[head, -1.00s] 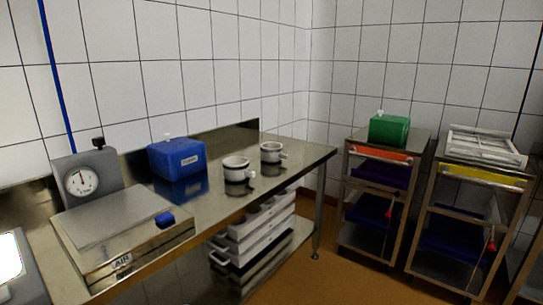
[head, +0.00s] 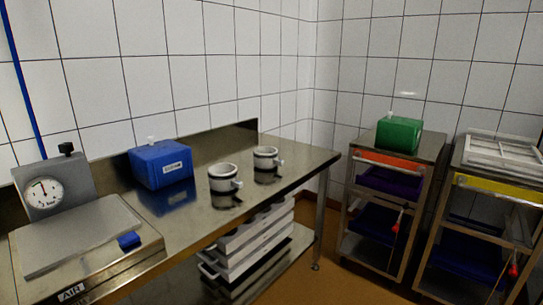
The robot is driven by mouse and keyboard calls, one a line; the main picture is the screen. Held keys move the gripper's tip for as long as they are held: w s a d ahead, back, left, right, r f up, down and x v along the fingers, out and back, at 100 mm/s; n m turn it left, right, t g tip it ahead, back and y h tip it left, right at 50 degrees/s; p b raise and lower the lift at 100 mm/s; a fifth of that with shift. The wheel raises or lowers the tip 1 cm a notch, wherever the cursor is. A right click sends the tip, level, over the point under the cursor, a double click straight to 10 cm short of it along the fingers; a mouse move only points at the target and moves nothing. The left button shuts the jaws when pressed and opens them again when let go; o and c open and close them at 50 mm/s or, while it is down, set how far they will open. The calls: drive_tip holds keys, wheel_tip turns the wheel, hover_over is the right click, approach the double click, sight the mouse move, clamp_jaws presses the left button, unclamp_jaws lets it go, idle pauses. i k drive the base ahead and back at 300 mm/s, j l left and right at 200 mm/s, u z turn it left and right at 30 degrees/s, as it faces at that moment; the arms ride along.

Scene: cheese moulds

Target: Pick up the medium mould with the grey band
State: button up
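Two small white round moulds, each with a dark grey band and a small side knob, stand upright on the steel table (head: 190,232). The nearer mould (head: 222,187) looks slightly larger in the head view. The farther mould (head: 265,166) stands behind it to the right, nearer the table's far end. They are apart. I cannot tell from this view which one is the medium size. My gripper is not in view.
A blue box (head: 150,172) sits left of the moulds. A press with a dial (head: 42,192) and steel plate (head: 75,236) fills the table's left end. White crates (head: 262,246) are below. Trolleys on the right carry a green box (head: 398,134) and white rack (head: 500,150).

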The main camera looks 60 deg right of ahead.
sight(266, 158)
drive_tip(key=l, duration=0.55)
drive_tip(key=k+l+u, duration=0.1)
drive_tip(key=l, duration=0.45)
drive_tip(key=k+l, duration=0.1)
drive_tip(key=l, duration=0.45)
drive_tip(key=l+u, duration=0.1)
drive_tip(key=l, duration=0.45)
drive_tip(key=k+l, duration=0.15)
drive_tip(key=l, duration=0.4)
drive_tip(key=k+l+u, duration=0.1)
drive_tip(key=l, duration=0.45)
drive_tip(key=k+l, duration=0.15)
drive_tip(key=l, duration=0.4)
drive_tip(key=k+l+u, duration=0.1)
drive_tip(key=l, duration=0.45)
